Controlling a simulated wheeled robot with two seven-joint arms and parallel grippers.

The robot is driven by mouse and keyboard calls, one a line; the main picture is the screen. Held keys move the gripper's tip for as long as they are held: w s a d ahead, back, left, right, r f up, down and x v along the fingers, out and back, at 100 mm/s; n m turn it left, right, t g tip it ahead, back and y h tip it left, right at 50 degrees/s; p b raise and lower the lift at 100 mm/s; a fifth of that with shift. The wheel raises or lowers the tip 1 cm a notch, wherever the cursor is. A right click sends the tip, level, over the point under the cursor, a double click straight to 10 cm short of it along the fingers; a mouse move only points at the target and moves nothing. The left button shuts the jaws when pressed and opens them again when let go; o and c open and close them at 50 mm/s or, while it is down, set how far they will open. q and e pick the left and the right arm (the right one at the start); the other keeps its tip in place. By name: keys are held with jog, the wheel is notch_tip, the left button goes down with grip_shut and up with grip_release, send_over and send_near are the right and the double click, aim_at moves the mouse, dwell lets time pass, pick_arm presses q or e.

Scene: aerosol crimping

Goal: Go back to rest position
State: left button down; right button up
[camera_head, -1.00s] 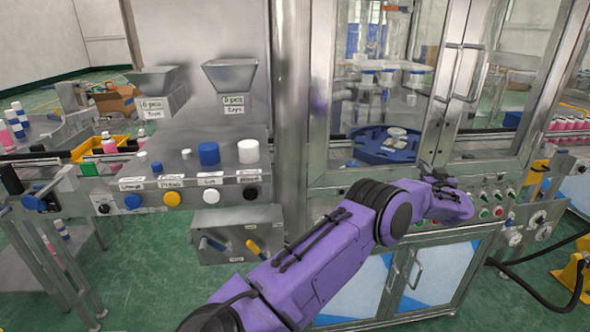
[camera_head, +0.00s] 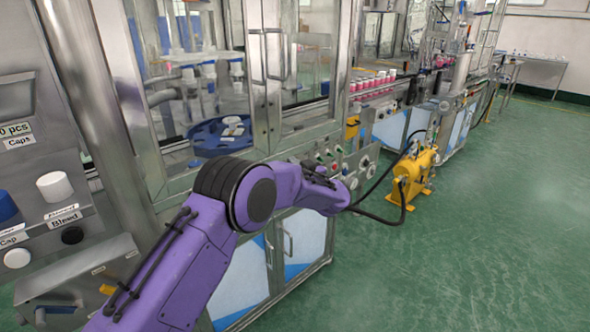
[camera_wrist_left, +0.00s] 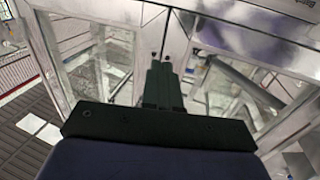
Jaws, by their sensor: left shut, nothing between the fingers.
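My left arm, purple with a black joint, comes in from the lower left of the head view and reaches in front of the machine cabinet. My left gripper (camera_head: 318,171) is small and dark at its far end, near the control panel. In the left wrist view the gripper (camera_wrist_left: 162,62) shows its two dark fingers together, shut and empty, in front of the cabinet's metal door frames. My right gripper is in neither current view.
The glass-doored cabinet (camera_head: 297,108) stands close to my arm, with a blue round tray (camera_head: 207,145) inside. A yellow pump unit (camera_head: 415,175) with black hoses stands on the floor to the right. Pink cans (camera_head: 372,82) line the conveyor behind. Green floor at right is clear.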

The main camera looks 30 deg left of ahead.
pick_arm(q)
jog(key=s+d+f+m+t+h, duration=0.1)
jog(key=s+d+f+h, duration=0.15)
jog(key=s+f, duration=0.4)
jog(key=s+d+f+m+h, duration=0.1)
jog(key=s+f+h, duration=0.2)
jog(key=f, duration=0.6)
jog(key=s+d+f+t+h, duration=0.1)
jog(key=s+d+f+h, duration=0.1)
jog(key=s+f, duration=0.45)
jog(key=s+d+f+m+g+h, duration=0.1)
jog(key=s+f, duration=0.4)
jog(key=s, duration=0.6)
jog(key=s+d+f+m+g+h, duration=0.1)
jog(key=s+f+g, duration=0.3)
jog(key=s, duration=0.7)
jog(key=s+d+f+g+h, duration=0.1)
jog(key=s+f, duration=0.5)
jog(key=s, duration=0.6)
jog(key=shift+m+g+h, duration=0.4)
jog(key=shift+g+h, duration=0.25)
jog(key=shift+g, duration=0.55)
